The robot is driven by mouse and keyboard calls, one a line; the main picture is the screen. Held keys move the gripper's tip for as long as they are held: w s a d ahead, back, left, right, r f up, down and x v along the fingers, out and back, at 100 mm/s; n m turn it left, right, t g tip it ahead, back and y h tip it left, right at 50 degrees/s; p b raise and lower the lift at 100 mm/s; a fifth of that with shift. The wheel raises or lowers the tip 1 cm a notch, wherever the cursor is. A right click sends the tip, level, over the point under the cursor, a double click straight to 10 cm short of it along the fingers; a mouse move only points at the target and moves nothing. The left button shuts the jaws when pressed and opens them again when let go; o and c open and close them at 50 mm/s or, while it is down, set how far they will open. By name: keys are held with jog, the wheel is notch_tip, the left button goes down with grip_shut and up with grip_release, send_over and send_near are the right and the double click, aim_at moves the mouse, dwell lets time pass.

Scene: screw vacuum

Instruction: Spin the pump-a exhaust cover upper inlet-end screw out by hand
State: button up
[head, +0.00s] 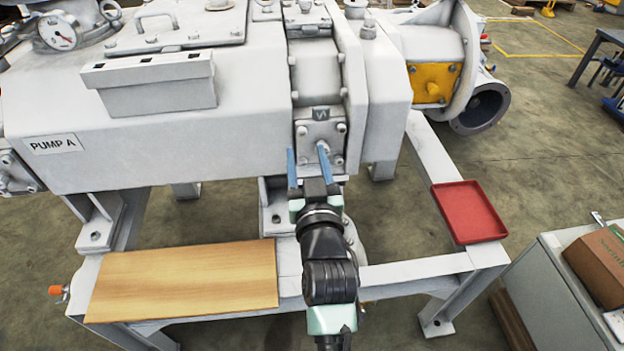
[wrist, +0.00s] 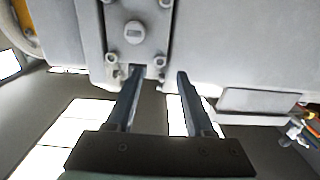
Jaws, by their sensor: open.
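The exhaust cover (head: 320,144) is a grey plate with corner screws on the front of pump A. It also shows, turned upside down, in the wrist view (wrist: 148,48). Its upper left screw (head: 301,131) appears in the wrist view (wrist: 162,60) between my finger lines; which end is the inlet is not marked. The upper right screw (head: 341,128) is also in place. My gripper (head: 307,150) is open, with two blue fingers pointing at the cover; the wrist view shows the gap (wrist: 160,74) empty. I cannot tell how far the tips are from the screw.
A red tray (head: 469,211) sits on the frame to the right. A wooden board (head: 180,281) lies on the frame at the front left. A grey box (head: 155,84) juts from the pump left of the cover. A cabinet with a cardboard box (head: 600,262) stands far right.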

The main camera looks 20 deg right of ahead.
jog(key=p+v, duration=0.1)
jog(key=v, duration=0.6)
jog(key=shift+s, duration=0.3)
jog(key=shift+a, duration=0.1)
jog(key=w+a+r+n+t+y, duration=0.1)
jog(key=a+r+t, duration=0.25)
jog(key=r, duration=0.85)
jog(key=w+a+r+n+t+y, duration=0.15)
jog(key=a+r, duration=0.25)
jog(key=r, duration=0.9)
jog(key=s+a+r+t+y, duration=0.1)
jog(key=s+a+r+t, duration=0.2)
jog(key=r, duration=0.4)
jog(key=s+a+r+y, duration=0.1)
jog(key=s+a+r, duration=0.2)
jog(key=s+r, duration=0.3)
jog(key=s+a+r+t+y, duration=0.1)
jog(key=s+a+r+t, duration=0.15)
jog(key=r, duration=0.65)
notch_tip(320, 180, up, 31)
jog(key=p, duration=3.3)
jog(key=shift+d+r+n, duration=0.15)
jog(key=shift+r+n, duration=0.1)
jog(key=shift+n, duration=0.1)
jog(key=shift+w+f+g+h, duration=0.1)
jog(key=shift+f+g+h, duration=0.05)
jog(key=shift+g+h, duration=0.1)
